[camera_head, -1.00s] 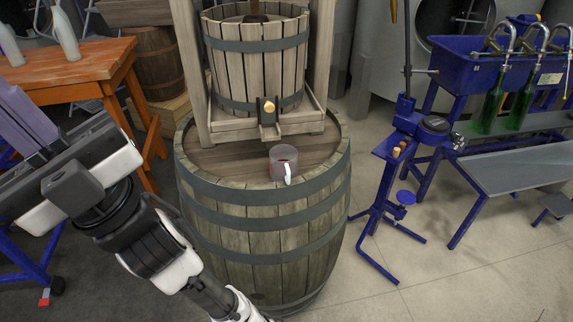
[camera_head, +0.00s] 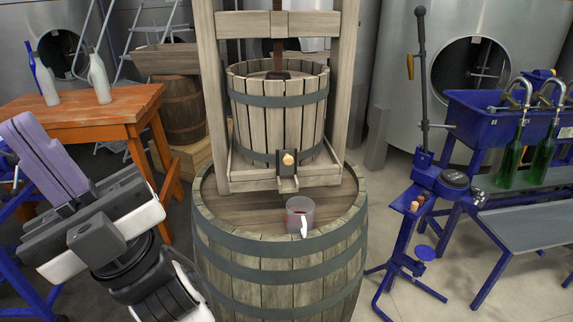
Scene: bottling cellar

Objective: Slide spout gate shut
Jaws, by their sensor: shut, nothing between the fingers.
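The spout gate (camera_head: 288,158) is a small dark plate with a light wooden knob, on the front of the wooden press frame. A short spout (camera_head: 288,184) sticks out below it. A clear cup (camera_head: 300,214) with a white handle and some red liquid stands on the barrel top, below and slightly right of the spout. My gripper (camera_head: 38,150) is at the left, its purple fingers together and empty, well apart from the gate. Whether the gate is fully up or down is too small to tell.
The press basket (camera_head: 280,115) stands on a big barrel (camera_head: 280,262). An orange table (camera_head: 80,115) with bottles is at left. A blue corking stand (camera_head: 405,235) and a blue bottle filler (camera_head: 500,115) are at right. Bare floor shows between barrel and stand.

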